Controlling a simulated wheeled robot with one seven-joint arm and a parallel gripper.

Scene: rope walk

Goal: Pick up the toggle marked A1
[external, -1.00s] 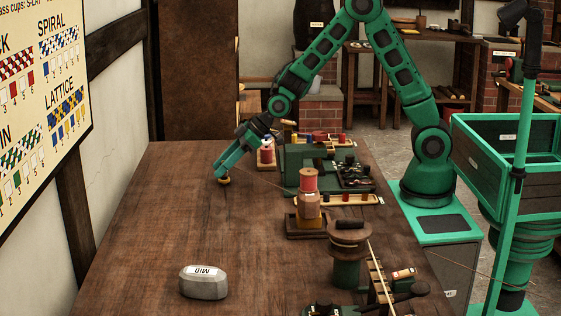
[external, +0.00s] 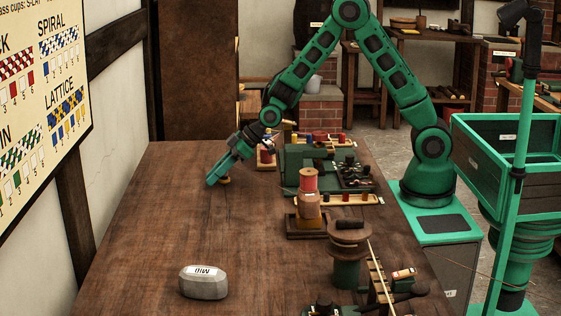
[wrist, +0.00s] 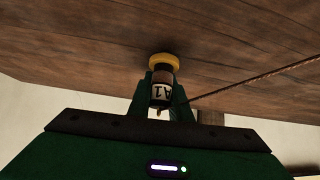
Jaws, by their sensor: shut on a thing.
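The toggle marked A1 (wrist: 162,90) shows in the wrist view. It has a dark body, a pale label reading A1 and a yellow end (wrist: 163,61) toward the brown tabletop. My gripper (wrist: 161,92) has its two fingers on either side of the body and is shut on it. In the external view my gripper (external: 217,181) is low over the far left part of the table, and a small tan bit of the toggle (external: 225,181) shows beside the fingers. I cannot tell whether the yellow end touches the wood.
A thin cord (wrist: 250,83) runs right from beside the toggle. A grey weight (external: 203,284) sits on the near table. A green block (external: 305,166), a spool stand (external: 308,205) and a round-topped post (external: 348,238) line the table's right side. The table's middle left is clear.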

